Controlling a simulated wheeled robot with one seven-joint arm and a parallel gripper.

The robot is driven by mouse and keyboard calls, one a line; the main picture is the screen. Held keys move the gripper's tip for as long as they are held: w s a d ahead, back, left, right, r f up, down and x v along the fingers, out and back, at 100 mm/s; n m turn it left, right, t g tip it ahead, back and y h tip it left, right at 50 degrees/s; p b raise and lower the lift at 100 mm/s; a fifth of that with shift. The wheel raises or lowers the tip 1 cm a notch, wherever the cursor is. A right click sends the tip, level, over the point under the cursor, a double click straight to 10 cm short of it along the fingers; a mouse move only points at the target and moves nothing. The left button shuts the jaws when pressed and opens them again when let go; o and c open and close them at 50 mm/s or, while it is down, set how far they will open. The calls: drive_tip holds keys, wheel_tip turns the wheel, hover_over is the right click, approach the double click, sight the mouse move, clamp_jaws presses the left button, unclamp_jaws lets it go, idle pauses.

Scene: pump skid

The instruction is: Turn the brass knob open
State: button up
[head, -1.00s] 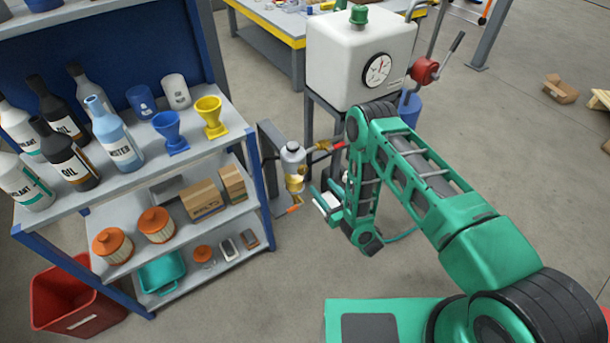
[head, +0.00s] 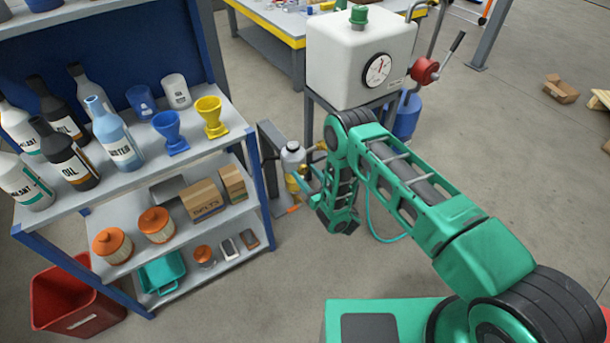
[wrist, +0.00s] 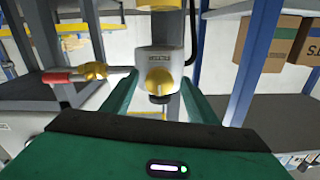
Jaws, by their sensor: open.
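The brass knob (wrist: 158,80) is on the front of a grey housing (wrist: 157,60) in the wrist view, near the picture centre. My gripper (wrist: 160,98) is open, with one green finger to each side of the knob. I cannot tell whether either finger touches it. In the head view the brass part (head: 293,183) sits below a grey-white cylinder (head: 292,155) beside the shelf, and my gripper (head: 308,182) is close to its right, partly hidden by my arm.
A brass valve with a red handle (wrist: 60,76) projects left of the housing in the wrist view. The shelf (head: 235,205) with bottles and boxes stands close at left. A white tank (head: 350,55) with a gauge stands behind my arm. Open floor lies at right.

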drive_tip(key=c, duration=1.1)
drive_tip(key=shift+o, duration=0.2)
drive_tip(key=shift+a, duration=0.2)
drive_tip(key=shift+d, duration=0.1)
